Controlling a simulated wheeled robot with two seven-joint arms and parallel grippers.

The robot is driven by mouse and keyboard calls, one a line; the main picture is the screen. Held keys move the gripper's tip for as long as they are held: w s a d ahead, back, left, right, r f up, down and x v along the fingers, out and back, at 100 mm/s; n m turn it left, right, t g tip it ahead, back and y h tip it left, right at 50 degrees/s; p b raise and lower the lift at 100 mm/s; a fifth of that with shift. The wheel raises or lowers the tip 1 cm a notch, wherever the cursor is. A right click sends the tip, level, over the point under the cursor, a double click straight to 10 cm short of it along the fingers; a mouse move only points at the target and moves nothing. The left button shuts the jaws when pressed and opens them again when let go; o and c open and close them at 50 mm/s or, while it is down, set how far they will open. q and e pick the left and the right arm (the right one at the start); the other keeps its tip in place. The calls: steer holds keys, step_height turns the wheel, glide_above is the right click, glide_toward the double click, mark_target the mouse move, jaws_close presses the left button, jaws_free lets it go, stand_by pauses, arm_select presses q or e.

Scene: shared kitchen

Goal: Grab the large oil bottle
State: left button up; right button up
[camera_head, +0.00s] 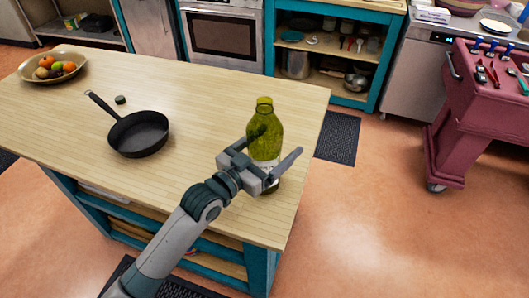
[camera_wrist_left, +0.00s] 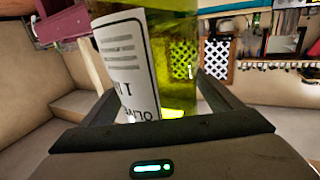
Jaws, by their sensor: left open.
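The large oil bottle (camera_head: 264,117) is yellow-green glass with a pale label. It stands upright near the right end of the wooden island top (camera_head: 215,98). My left gripper (camera_head: 277,146) is open, with a finger on either side of the bottle's lower body. In the left wrist view the bottle (camera_wrist_left: 172,60) fills the space between the open fingers (camera_wrist_left: 155,100), with its label towards the left. I cannot tell whether either finger touches the glass. The bottle's base is partly hidden behind the gripper. My right gripper is not in view.
A black frying pan (camera_head: 139,134) and a small dark round object (camera_head: 120,100) lie on the island left of the bottle. A fruit bowl (camera_head: 40,74) stands at the far left. The island's right edge is close to the bottle. A red tool cart (camera_head: 465,120) stands at right.

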arm_select(q)
steer(key=c, duration=1.2)
steer(key=shift+r, duration=0.3)
steer(key=shift+r+b, duration=0.55)
steer(key=shift+r, duration=1.25)
steer(key=shift+s+d+r+b, duration=0.25)
steer(key=shift+s+d+r, duration=0.8)
steer(key=shift+s, duration=0.6)
steer(key=shift+s+d+r+b, duration=0.2)
steer(key=shift+s+d+r, duration=0.85)
steer(key=shift+s, duration=0.65)
steer(key=shift+s+d+r+b, duration=0.25)
steer(key=shift+s+d+r, duration=0.5)
steer(key=shift+s+r, duration=0.75)
steer(key=shift+s+f, duration=0.2)
